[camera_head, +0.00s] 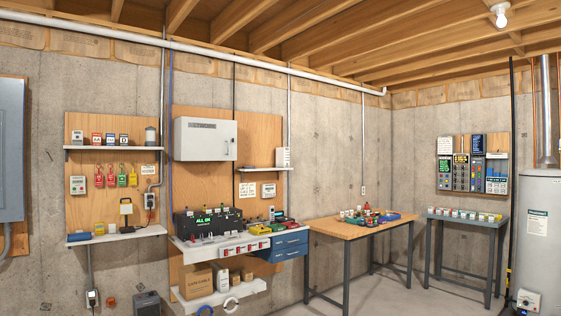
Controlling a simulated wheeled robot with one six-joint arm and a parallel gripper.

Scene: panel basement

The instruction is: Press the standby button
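My gripper is not in view. No button can be read as the standby button at this distance. A black console (207,222) with a green lit display reading "ALL ON" sits on the workbench shelf at the middle left. Below its front edge is a white strip (245,247) with several small red parts. On the far right wall, a wooden board (473,163) carries several dark panels with small keys and lit displays. Their labels are too small to read.
A wooden table (345,229) with small items stands right of the workbench. A grey table (465,219) stands under the far board. A water heater (538,245) fills the right edge. Boxes (197,282) sit on a low shelf. Bare floor shows in front of the tables.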

